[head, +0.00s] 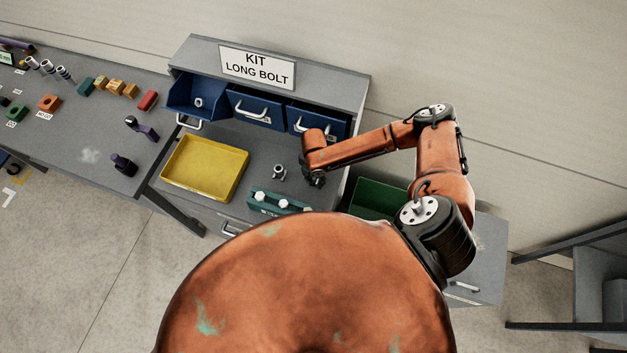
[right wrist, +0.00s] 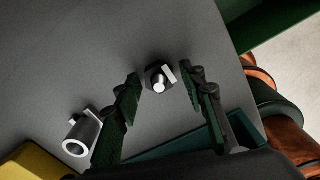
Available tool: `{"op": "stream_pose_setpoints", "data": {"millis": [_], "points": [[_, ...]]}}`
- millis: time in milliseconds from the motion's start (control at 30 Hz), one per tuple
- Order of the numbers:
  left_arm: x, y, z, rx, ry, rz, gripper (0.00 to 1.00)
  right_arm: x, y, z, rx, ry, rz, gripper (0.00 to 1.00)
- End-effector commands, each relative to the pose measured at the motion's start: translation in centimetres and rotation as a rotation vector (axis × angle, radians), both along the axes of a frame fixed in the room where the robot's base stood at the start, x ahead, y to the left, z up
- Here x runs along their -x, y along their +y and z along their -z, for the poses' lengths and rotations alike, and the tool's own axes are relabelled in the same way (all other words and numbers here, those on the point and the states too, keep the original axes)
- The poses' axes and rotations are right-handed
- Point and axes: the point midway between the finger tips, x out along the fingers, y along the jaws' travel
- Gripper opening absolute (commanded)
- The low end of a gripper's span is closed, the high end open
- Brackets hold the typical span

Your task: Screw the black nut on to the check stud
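My right gripper (head: 318,182) is over the bench at the right end of the clear grey top. In the right wrist view its two dark fingers (right wrist: 160,76) are open, one on each side of a small black piece (right wrist: 151,79). A bright metal stud end (right wrist: 159,84) shows at the middle of that piece, with a light flat strip beside it. I cannot tell if the black piece is the nut or the stud's base, nor if the fingers touch it. In the head view the gripper hides it. My left gripper is not in view.
A grey metal tube (right wrist: 78,141) stands left of the fingers, also in the head view (head: 279,172). A teal block (head: 262,198) with white-topped pieces is in front. A yellow tray (head: 242,178) lies left, a green bin (head: 372,203) right, and blue drawers (head: 255,109) behind.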

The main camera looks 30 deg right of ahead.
Motion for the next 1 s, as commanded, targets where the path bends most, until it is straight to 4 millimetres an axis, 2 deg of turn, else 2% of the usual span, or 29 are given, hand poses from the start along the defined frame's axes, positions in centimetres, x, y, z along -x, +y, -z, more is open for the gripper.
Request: {"op": "stream_pose_setpoints", "data": {"millis": [500,633,833,1000], "points": [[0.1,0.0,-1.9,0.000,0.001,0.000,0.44,0.0,0.1,-0.2,0.000,0.000,-0.752,0.38],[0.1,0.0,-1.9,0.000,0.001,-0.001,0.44,0.0,0.0,-0.1,-0.001,-0.001,-0.829,0.38],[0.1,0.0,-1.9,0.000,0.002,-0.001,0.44,0.0,0.0,-0.1,-0.001,-0.001,-0.834,0.38],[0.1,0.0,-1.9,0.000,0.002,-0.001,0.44,0.0,0.0,-0.1,-0.001,-0.001,-0.833,0.26]]}}
